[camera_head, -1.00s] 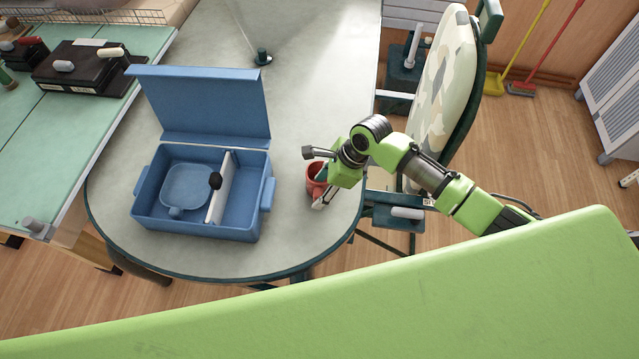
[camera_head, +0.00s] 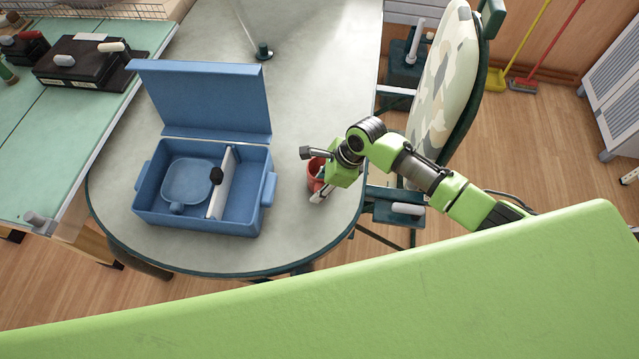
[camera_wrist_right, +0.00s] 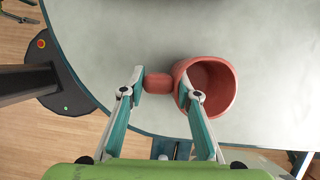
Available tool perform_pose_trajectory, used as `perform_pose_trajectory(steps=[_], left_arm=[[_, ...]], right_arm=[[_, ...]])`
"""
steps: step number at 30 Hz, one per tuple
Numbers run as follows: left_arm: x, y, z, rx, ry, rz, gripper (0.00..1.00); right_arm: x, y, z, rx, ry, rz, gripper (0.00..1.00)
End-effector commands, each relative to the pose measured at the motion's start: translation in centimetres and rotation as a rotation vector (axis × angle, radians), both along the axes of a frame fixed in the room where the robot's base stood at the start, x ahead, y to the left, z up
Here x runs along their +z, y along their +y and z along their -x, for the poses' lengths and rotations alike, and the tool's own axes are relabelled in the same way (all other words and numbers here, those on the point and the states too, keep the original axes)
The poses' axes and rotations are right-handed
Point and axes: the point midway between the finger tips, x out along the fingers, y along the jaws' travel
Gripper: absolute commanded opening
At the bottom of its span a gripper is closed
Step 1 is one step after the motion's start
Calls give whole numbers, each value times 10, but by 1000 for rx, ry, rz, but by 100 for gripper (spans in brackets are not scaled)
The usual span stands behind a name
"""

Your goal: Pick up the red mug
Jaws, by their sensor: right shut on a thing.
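The red mug (camera_head: 315,172) is on the grey table's right side, to the right of the blue crate, partly hidden by my right gripper (camera_head: 320,192). In the right wrist view the mug (camera_wrist_right: 222,75) shows its open, empty-looking inside, with its handle (camera_wrist_right: 159,83) pointing left. My right gripper (camera_wrist_right: 162,85) is shut on the mug across its handle side. One fingertip is against the handle's outer end and the other is at the mug's near rim. I cannot tell if the mug is clear of the table. My left gripper is out of view.
The blue crate (camera_head: 250,222) stands with its lid up, holding a blue dish (camera_head: 188,182) and a white divider (camera_head: 222,185). A small dark green stand (camera_head: 264,52) is at the table's back. Bare table lies behind the mug.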

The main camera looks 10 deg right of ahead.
Motion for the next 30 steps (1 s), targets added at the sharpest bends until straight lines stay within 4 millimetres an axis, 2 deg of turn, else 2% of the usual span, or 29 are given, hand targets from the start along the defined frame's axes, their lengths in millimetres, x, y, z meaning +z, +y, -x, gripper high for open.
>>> perform_pose_trajectory(steps=[5,8,18,24,30], left_arm=[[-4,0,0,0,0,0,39],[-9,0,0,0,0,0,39],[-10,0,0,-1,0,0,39],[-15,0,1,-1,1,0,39],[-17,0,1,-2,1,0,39]], right_arm=[[11,0,-1,0,-4,-2,0],[27,1,-1,0,-6,-3,0],[93,28,49,4,-5,-5,0],[111,49,88,2,-3,-5,0],[124,63,113,2,-2,-3,0]])
